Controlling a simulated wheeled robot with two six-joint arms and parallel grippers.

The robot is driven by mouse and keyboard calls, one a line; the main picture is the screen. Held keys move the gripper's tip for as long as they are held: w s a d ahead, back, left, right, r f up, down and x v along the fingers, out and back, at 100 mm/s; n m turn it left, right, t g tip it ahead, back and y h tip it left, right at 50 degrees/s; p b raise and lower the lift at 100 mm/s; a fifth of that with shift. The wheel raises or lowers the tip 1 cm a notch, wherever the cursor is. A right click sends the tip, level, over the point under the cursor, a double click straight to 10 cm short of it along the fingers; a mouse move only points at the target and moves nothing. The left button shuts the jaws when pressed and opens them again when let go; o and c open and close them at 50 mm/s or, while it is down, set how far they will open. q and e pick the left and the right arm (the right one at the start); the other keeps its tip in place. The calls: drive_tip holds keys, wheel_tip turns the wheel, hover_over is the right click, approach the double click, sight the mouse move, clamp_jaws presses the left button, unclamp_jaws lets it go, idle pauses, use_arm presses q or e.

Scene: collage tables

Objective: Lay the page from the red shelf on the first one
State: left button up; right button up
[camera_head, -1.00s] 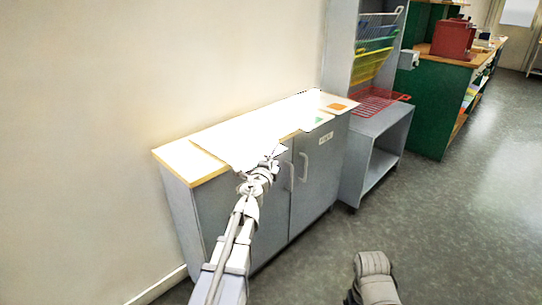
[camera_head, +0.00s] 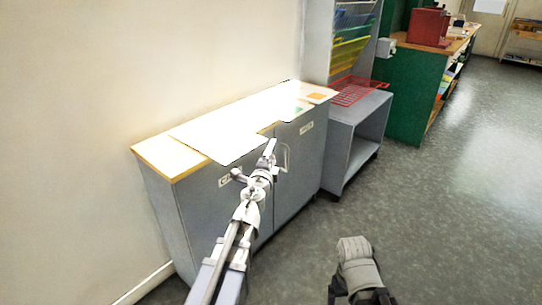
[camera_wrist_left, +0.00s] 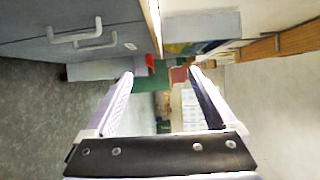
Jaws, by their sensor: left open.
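White paper (camera_head: 235,125) lies over the wooden top of a low grey cabinet, its near corner over the front edge. It is too bright to tell how many pages lie there. An orange square (camera_head: 317,96) and a green mark (camera_head: 298,109) show at its right end. The red wire shelf (camera_head: 355,92) is lowest in the grey rack and looks empty. My left gripper (camera_head: 254,161) is open in front of the cabinet, apart from the paper. In the left wrist view its fingers (camera_wrist_left: 160,88) are spread with nothing between them.
The cabinet (camera_head: 240,210) has door handles (camera_head: 284,158) sticking out near my left gripper. Yellow and blue wire shelves (camera_head: 350,50) sit above the red one. A green counter (camera_head: 415,95) with a red box stands behind right. The floor at right is clear.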

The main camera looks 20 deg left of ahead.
use_arm(q)
drive_tip(key=d+r+p, duration=0.2)
drive_tip(key=r+p, duration=0.1)
drive_tip(key=s+r+p, duration=0.1)
drive_tip(key=r, duration=0.1)
drive_tip(key=shift+d+p, duration=0.4)
idle(1.3)
